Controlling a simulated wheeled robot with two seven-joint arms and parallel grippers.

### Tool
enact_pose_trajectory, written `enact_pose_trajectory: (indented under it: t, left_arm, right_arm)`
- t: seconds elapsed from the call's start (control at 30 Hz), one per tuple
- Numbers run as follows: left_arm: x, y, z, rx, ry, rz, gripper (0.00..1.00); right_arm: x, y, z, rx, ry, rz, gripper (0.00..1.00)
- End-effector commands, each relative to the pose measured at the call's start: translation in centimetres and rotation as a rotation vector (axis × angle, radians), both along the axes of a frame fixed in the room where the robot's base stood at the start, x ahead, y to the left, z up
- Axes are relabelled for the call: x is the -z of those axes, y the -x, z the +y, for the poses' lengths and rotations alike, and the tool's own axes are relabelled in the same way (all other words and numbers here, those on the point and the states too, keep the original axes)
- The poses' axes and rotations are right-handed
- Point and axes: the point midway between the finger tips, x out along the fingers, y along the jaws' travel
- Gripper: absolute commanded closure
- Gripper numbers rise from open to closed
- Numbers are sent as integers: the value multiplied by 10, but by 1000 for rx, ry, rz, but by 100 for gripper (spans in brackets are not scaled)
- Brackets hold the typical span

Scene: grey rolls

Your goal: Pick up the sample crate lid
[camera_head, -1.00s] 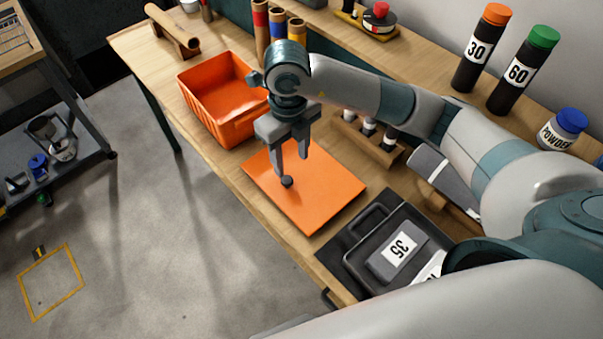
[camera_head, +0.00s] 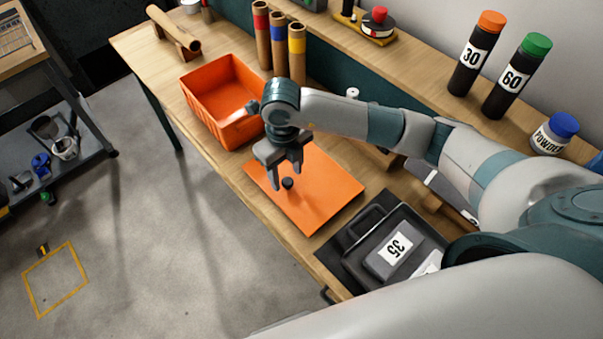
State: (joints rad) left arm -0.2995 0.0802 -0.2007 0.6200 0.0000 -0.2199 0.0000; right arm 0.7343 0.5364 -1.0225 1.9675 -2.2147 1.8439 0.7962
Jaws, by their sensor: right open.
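The sample crate lid (camera_head: 325,196) is a flat orange square lying on the wooden bench, with a small dark knob (camera_head: 288,183) on it. The open orange crate (camera_head: 222,98) stands behind it to the left and looks empty. My right gripper (camera_head: 287,181) points down over the lid, its fingers apart with the knob showing between or just beyond them. I cannot tell whether the fingertips touch the lid. My left gripper is not in view.
A black tray (camera_head: 352,263) with a block labelled 35 (camera_head: 392,252) lies in front of the lid to the right. Coloured tubes (camera_head: 280,50) stand behind the crate. Bottles labelled 30 (camera_head: 476,57) and 60 (camera_head: 516,78) stand on the back shelf.

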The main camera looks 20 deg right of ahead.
Motion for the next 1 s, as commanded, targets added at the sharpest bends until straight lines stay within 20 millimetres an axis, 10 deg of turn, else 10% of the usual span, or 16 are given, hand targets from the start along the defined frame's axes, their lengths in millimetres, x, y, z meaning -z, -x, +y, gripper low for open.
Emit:
enact_pose_trajectory:
  t: [0.67,0.87,1.0]
  left_arm:
    - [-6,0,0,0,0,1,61]
    - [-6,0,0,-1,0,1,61]
    - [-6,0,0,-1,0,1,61]
  right_arm:
    - [18,0,-1,0,1,-1,53]
    - [18,0,-1,0,1,-1,99]
    - [18,0,-1,0,1,-1,100]
